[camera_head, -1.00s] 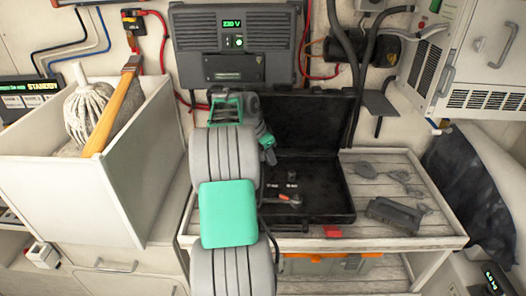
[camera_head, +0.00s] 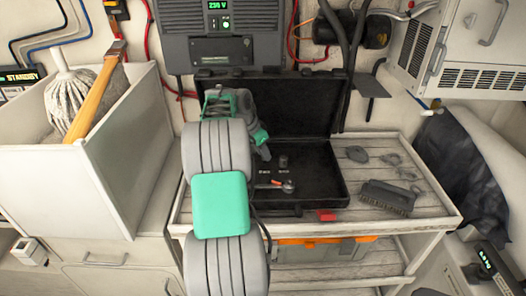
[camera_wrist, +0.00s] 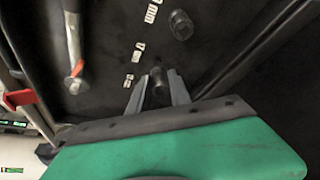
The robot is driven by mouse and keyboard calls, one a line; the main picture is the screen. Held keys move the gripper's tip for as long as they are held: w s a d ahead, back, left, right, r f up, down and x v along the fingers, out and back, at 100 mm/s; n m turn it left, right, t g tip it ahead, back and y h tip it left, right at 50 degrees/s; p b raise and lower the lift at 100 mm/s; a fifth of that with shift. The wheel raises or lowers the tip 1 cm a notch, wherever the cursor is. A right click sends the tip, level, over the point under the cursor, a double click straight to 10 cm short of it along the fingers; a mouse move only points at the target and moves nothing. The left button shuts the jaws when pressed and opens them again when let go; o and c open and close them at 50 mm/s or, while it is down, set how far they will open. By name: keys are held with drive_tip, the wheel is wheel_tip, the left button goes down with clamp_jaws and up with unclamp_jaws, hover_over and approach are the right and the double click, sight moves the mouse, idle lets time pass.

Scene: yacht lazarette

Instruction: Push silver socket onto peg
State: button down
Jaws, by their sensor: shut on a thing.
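My gripper (camera_wrist: 157,78) points down into the open black case (camera_head: 322,190). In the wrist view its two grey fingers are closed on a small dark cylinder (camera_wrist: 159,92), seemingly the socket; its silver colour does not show. The fingertips and the held piece are at or near the case floor, beside a row of white size labels. Whether a peg is under the piece is hidden. Another short dark cylinder (camera_wrist: 181,24) stands apart in the case, and it also shows in the head view (camera_head: 284,161). In the head view my arm (camera_head: 222,205) hides the fingertips.
A ratchet with a red part (camera_wrist: 77,68) lies in the case. The raised lid (camera_head: 290,105) stands behind. A brush (camera_head: 387,197) and small flat pieces lie right of the case on the slatted bench (camera_head: 425,185). A white bin (camera_head: 115,145) with a mop stands left.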

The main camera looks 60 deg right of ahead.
sight(263, 164)
drive_tip(key=shift+f+b, duration=0.9)
drive_tip(key=shift+f, duration=0.4)
drive_tip(key=shift+s+a+f, duration=0.1)
drive_tip(key=shift+a+f, duration=0.1)
drive_tip(key=shift+f, duration=0.25)
drive_tip(key=c, duration=1.5)
unclamp_jaws()
drive_tip(key=shift+f, duration=0.1)
drive_tip(key=shift+c, duration=0.2)
drive_tip(key=o, duration=0.4)
drive_tip(key=shift+d, duration=0.15)
drive_tip(key=shift+o, duration=0.2)
drive_tip(key=shift+r, duration=0.25)
drive_tip(key=v, duration=0.7)
drive_tip(key=shift+r, duration=0.3)
